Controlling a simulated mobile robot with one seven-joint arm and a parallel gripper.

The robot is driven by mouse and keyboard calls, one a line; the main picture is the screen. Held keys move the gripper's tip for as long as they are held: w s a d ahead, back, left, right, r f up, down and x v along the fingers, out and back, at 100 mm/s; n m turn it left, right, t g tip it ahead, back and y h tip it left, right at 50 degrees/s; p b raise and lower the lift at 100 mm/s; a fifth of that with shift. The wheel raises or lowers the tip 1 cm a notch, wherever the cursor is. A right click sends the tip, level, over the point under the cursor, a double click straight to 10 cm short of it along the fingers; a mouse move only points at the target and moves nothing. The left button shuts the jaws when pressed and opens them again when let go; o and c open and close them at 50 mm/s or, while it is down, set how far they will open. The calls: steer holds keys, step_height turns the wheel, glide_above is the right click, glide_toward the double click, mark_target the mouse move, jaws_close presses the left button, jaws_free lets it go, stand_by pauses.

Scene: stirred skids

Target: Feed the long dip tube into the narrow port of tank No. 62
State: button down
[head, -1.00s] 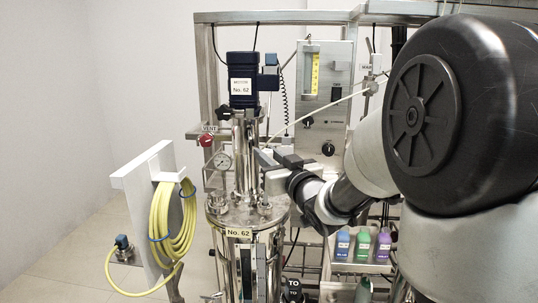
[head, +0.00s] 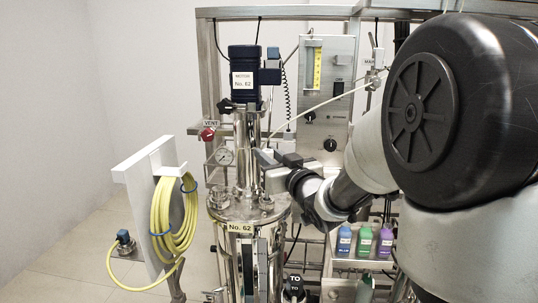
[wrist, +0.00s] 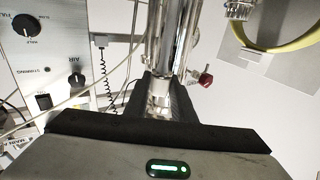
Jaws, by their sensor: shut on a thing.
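Tank No. 62 (head: 240,227) is a steel vessel with a lid (head: 232,208), several fittings and a motor (head: 243,67) on a column above it. My gripper (head: 264,159) is beside that column, above the right part of the lid. In the wrist view its dark fingers (wrist: 161,98) are shut on a slim metal piece with a pale collar (wrist: 159,87), which I take for the dip tube. Its lower end is hidden, and I cannot tell which fitting is the narrow port or whether the tube is in it.
A pale thin hose (head: 325,103) slants across the control panel (head: 323,128). A red vent valve (head: 207,134) and a gauge (head: 223,156) stand left of the column. A yellow hose coil (head: 172,220) hangs at left. Colored bottles (head: 364,241) sit in a right-hand tray.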

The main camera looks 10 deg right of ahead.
steer(key=shift+w+a+f+b, duration=0.15)
steer(key=shift+f+b, duration=0.1)
steer(key=shift+f, duration=0.25)
steer(key=shift+w+f+b, duration=0.1)
steer(key=shift+f+b, duration=0.1)
steer(key=shift+f, duration=0.3)
steer(key=shift+f+b, duration=2.2)
steer(key=shift+f, duration=0.15)
steer(key=shift+f+b, duration=0.55)
steer(key=shift+f, duration=1.6)
steer(key=c, duration=1.4)
jaws_free()
steer(key=shift+s, duration=0.15)
